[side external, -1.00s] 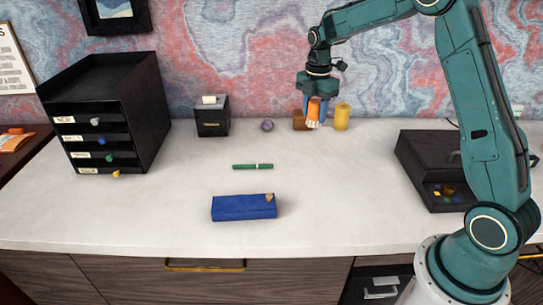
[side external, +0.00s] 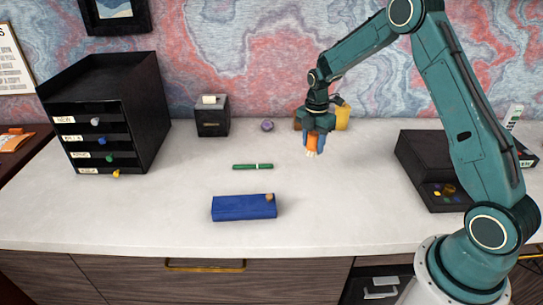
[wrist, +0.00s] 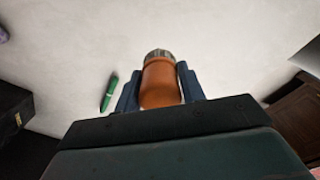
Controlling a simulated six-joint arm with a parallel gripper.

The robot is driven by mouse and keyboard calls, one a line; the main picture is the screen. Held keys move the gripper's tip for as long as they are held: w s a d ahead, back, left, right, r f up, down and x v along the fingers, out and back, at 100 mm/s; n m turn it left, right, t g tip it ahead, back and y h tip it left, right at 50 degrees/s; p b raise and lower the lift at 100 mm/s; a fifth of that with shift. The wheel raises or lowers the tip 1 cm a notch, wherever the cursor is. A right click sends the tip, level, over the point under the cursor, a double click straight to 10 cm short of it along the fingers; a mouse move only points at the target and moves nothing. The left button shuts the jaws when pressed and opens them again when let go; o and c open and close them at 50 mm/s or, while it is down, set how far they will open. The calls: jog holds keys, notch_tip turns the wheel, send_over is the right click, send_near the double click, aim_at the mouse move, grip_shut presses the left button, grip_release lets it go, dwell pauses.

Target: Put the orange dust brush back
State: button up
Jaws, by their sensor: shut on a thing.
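The orange dust brush (side external: 312,140) is held between the fingers of my gripper (side external: 313,143), with its pale bristles pointing down. It hangs above the white desktop, in front of the brown block and yellow object. In the wrist view the brush (wrist: 161,82) shows as an orange handle between the two dark fingers of my gripper (wrist: 162,85), with a grey band at its far end. The gripper is shut on it. The place where the brush belongs cannot be told from these frames.
A green pen (side external: 253,167) and a blue case (side external: 244,207) lie on the desk. A black drawer unit (side external: 110,110) stands left, a small black box (side external: 212,118) and purple item (side external: 267,126) at the back. A black open-fronted box (side external: 415,160) stands right. The middle desk is mostly clear.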

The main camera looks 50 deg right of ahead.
aim_at(312, 155)
notch_tip(312, 155, down, 5)
jog(key=shift+r, duration=0.1)
jog(key=shift+f, duration=2.15)
jog(key=shift+f, duration=0.2)
jog(key=o, duration=0.9)
jog(key=shift+r, duration=0.15)
notch_tip(312, 155, up, 12)
jog(key=shift+r, duration=0.1)
